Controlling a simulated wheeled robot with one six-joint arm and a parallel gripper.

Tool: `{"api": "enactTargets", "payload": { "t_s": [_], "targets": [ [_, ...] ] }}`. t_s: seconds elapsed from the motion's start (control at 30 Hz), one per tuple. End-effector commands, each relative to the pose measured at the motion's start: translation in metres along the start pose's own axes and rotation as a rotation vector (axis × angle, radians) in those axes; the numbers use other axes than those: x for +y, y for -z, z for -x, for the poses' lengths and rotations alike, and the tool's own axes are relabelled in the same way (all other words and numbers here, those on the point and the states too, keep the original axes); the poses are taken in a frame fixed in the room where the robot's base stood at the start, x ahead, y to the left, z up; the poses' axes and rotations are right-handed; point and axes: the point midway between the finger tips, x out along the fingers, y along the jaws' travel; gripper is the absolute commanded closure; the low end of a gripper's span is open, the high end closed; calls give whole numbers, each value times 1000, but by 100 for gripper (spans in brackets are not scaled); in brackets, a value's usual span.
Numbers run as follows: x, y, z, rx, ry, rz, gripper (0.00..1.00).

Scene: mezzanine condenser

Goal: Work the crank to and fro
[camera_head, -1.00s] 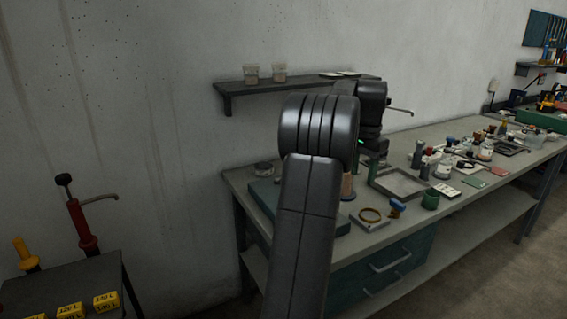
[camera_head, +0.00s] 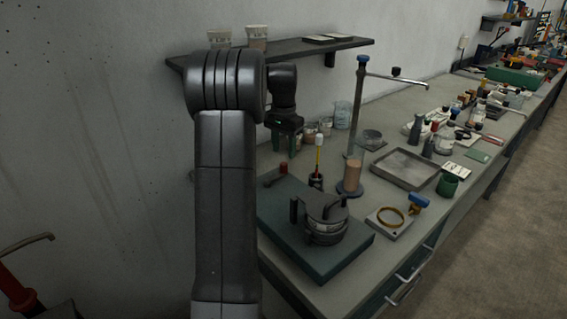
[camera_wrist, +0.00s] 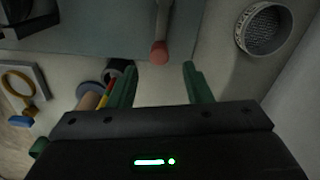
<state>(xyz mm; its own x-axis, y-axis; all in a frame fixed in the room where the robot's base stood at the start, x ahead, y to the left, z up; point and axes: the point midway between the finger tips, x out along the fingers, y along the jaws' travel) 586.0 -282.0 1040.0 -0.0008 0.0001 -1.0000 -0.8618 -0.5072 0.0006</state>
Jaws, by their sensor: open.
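A crank with a pinkish-red knob (camera_wrist: 160,53) and a pale arm (camera_wrist: 170,15) shows at the top centre of the wrist view. In the head view its red knob end (camera_head: 271,180) is at the left back of a teal plate (camera_head: 345,258). A dark round fixture (camera_head: 325,222) with an upright post stands on that plate. My gripper (camera_wrist: 160,67) is open, with green fingers either side of the knob's line in the picture. I cannot tell whether the knob is between the tips. In the head view my gripper (camera_head: 287,142) is above and behind the plate.
A yellow-and-red stick in a dark holder (camera_head: 317,165) and a stand with a tall rod (camera_head: 355,130) are close to the right of my gripper. A shelf (camera_head: 300,50) is above. A tray (camera_head: 405,168) and several small items crowd the bench to the right.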

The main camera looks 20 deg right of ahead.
Motion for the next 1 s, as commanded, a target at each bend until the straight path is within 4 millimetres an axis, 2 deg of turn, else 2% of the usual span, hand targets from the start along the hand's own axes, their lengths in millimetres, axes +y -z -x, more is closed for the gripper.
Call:
{"api": "enactTargets", "payload": {
  "t_s": [0.1,0.3,0.7,0.93,1.0],
  "targets": [
    [0,0,-24,-3,-2,0,55],
    [0,0,-48,-1,-1,0,55],
    [0,0,-55,0,0,0,55],
    [0,0,-55,0,0,0,100],
    [0,0,-55,0,0,0,100]
  ]
}}
